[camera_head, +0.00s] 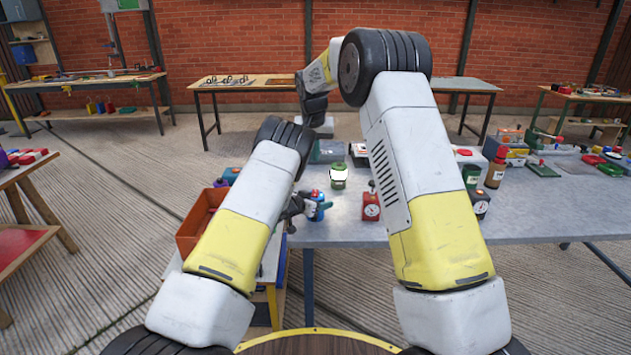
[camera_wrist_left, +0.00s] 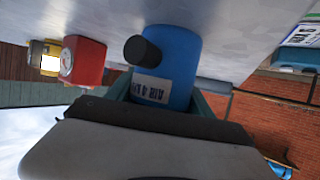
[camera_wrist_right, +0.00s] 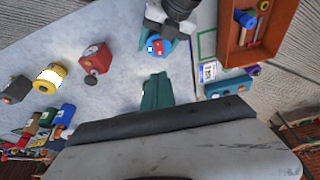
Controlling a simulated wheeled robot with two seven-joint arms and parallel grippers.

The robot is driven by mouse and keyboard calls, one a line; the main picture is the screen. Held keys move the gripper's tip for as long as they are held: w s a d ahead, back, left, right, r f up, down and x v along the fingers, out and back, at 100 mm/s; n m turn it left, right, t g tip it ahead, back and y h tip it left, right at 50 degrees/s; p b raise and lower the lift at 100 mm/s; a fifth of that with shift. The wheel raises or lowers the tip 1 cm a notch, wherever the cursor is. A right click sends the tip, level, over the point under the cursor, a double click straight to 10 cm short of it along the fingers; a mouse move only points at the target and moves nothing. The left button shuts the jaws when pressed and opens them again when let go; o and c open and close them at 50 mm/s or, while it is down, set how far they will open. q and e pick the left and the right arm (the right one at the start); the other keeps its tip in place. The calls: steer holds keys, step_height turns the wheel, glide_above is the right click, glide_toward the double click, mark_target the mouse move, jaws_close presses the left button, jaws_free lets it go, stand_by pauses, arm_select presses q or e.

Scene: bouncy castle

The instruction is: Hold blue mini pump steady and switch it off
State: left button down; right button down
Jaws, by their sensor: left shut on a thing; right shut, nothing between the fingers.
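The blue mini pump (camera_head: 318,208) stands near the left front edge of the grey table, with red and blue parts on top. My left gripper (camera_head: 297,207) is shut on it. In the left wrist view the blue body (camera_wrist_left: 180,55) with a dark round knob sits between the teal fingers (camera_wrist_left: 160,100). In the right wrist view the pump's top (camera_wrist_right: 158,46) shows below my dark left gripper. My right gripper (camera_head: 321,126) is shut and empty; its teal fingertips (camera_wrist_right: 158,80) are above the table, apart from the pump. The switch's position cannot be made out.
An orange crate (camera_head: 190,228) is at the left. Several bottles and boxes fill the table's right side. Bare tabletop (camera_head: 430,222) lies in front.

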mark_target(316, 194)
steer(key=x, duration=1.4)
steer(key=shift+s+f, duration=0.1)
steer(key=shift+s, duration=0.3)
steer(key=shift+f, duration=0.25)
steer(key=shift+s+f, duration=0.1)
steer(key=shift+s, duration=0.75)
steer(key=shift+r, duration=0.5)
steer(key=v, duration=1.3)
steer(key=shift+w+r, duration=0.25)
steer(key=shift+w, duration=0.1)
